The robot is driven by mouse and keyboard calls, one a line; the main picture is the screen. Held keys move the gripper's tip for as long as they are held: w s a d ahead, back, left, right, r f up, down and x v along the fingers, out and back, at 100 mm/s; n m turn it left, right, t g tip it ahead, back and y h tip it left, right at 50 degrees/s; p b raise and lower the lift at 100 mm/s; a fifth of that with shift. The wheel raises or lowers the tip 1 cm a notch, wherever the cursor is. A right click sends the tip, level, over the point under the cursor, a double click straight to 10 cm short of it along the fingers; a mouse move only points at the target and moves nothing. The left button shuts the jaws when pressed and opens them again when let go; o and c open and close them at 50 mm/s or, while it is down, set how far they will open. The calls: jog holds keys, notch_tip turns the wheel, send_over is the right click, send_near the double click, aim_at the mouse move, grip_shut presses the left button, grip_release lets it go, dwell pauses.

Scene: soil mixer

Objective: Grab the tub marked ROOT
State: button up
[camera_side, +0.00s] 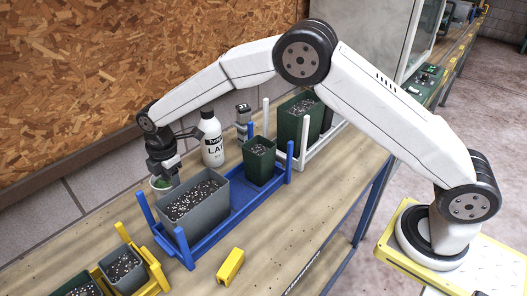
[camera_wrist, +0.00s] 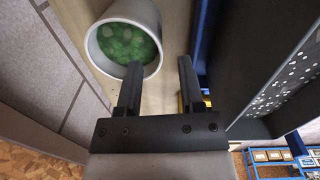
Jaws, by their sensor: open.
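A pale round tub (camera_wrist: 92,45) with green pellets inside shows in the wrist view at upper left, seen from above. It also shows in the side view (camera_side: 160,185), small and mostly hidden under my gripper. I cannot read a ROOT marking on it in either view. My gripper (camera_wrist: 158,67) is open and empty, pointing down. In the wrist view the left finger overlaps the tub's lower right rim, and the right finger is beyond the tub's right side. I cannot tell whether a finger touches it.
A grey planter of dark soil (camera_side: 197,199) stands in a blue rack (camera_side: 232,219) close beside my gripper. A white bottle (camera_side: 211,139) stands behind. A dark green pot (camera_side: 259,161) is in the rack's far end. A yellow block (camera_side: 230,266) lies on the open bench front.

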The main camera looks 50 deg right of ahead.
jog(key=shift+f, duration=0.25)
jog(key=shift+w+f, duration=0.1)
jog(key=shift+f, duration=2.4)
grip_shut()
